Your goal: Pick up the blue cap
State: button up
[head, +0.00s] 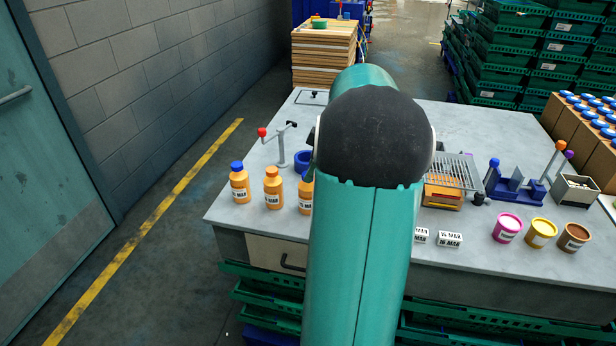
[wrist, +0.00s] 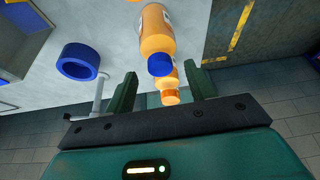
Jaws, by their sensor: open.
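Orange bottles with white labels stand in a row on the bench. The left bottle (head: 240,188) has a blue cap (head: 237,166). The middle bottle (head: 273,190) has an orange cap. The head view hides my gripper behind my arm.
A blue ring (wrist: 78,62) and a lever stand with a red knob (head: 262,132) are near the bottles. Date blocks (head: 449,239), paint-like tubs (head: 541,233) and a wire rack (head: 456,172) lie to the right. Bench space before the bottles is clear.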

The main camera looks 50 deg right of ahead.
jog(key=shift+w+a+f, duration=0.15)
jog(key=shift+w+f, duration=0.1)
jog(key=shift+f, duration=0.4)
jog(key=c, duration=1)
jog(key=shift+c, duration=0.2)
jog(key=shift+r, duration=0.1)
